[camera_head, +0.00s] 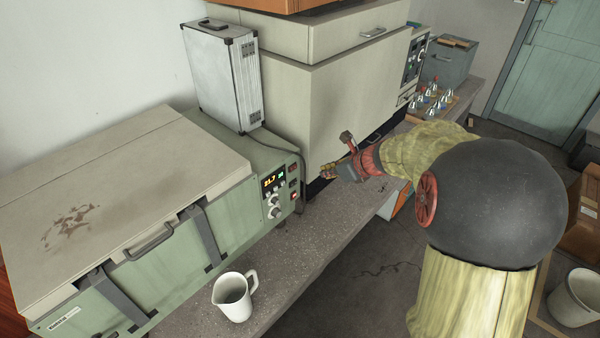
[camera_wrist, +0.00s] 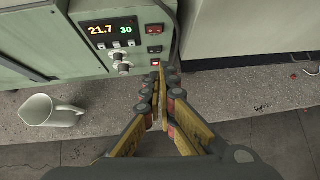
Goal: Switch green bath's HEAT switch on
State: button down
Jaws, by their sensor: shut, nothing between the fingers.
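The green bath (camera_head: 175,268) stands on the bench at the left, its beige lid closed. Its control panel (camera_head: 274,190) has a display, which reads 21.7 and 30 in the wrist view (camera_wrist: 112,30), with knobs below. Right of these is a column of small switches. The lowest (camera_wrist: 155,62) shows a bright red spot, partly hidden by my fingertips. Switch labels are too small to read. My gripper (camera_head: 327,172) is shut and empty, its tips (camera_wrist: 158,72) just in front of the lowest switch; contact cannot be told.
A white jug (camera_head: 233,298) stands on the bench (camera_head: 315,245) before the bath. A silver case (camera_head: 215,75) stands behind the panel. A large beige cabinet (camera_head: 345,95) is right of the bath. Flasks (camera_head: 430,100) stand farther along the bench.

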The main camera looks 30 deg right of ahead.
aim_at(293, 168)
jog(key=w+r+b+x, duration=0.1)
jog(key=b+x, duration=0.1)
jog(key=x, duration=1.1)
jog(key=shift+w+a+r+m, duration=0.3)
jog(key=shift+a+r, duration=0.1)
jog(key=shift+w+n+y, duration=0.35)
jog(key=shift+n+y, duration=0.05)
jog(key=shift+n, duration=0.1)
